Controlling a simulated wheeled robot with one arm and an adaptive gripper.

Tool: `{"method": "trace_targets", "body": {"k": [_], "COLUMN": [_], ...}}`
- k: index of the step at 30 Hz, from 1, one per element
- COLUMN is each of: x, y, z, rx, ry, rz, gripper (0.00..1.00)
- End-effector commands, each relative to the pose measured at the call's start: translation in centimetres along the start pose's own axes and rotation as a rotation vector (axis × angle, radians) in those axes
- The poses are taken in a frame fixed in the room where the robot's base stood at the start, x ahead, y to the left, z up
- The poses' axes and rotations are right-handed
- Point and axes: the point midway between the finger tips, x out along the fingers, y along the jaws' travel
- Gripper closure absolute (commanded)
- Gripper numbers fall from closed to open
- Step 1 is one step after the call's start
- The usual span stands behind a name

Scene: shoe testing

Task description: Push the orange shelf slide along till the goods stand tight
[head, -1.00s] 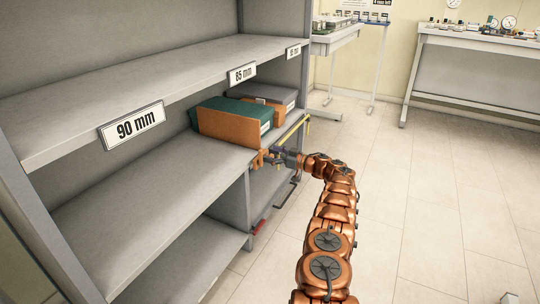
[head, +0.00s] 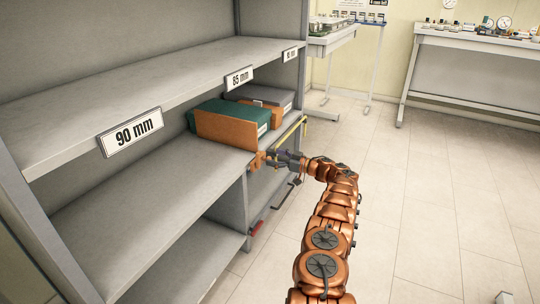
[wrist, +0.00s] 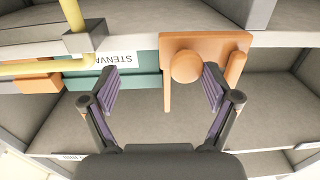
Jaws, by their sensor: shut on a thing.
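The orange shelf slide (head: 222,131) is an upright panel on the middle shelf, against the near side of a green box (head: 238,112). Its front part hangs at the shelf edge and carries a round knob, seen in the wrist view (wrist: 186,67). My gripper (head: 268,160) is at this front part and is shut on the slide; the knob lies between the fingers in the wrist view (wrist: 160,78), nearer the right one. Beyond the green box are a second orange panel and a grey box (head: 262,96). Any gaps between the goods are hard to see.
A yellow bar (head: 291,130) runs along the shelf front past the goods. The shelf (head: 150,190) is bare on the near side of the slide. A shelf with size labels (head: 137,132) is above. Benches (head: 470,42) stand at the back right; the floor between is clear.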

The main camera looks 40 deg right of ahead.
Motion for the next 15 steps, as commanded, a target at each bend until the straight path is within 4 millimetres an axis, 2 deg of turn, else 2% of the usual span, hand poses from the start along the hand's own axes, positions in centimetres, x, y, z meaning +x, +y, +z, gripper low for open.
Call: {"method": "trace_targets", "body": {"k": [1, 2, 8, 15], "x": [-1.9, -1.9, -1.9, -3.0], "y": [1.3, 1.2, 0.4, 0.1], "z": [-0.3, -0.3, -0.2, -0.2], "rx": [-0.003, -0.003, -0.001, -0.001], "ry": [-0.001, -0.001, -0.001, -0.001], "rz": [0.040, 0.039, 0.014, 0.008], "gripper": [0.39, 0.42, 0.42, 0.42]}}
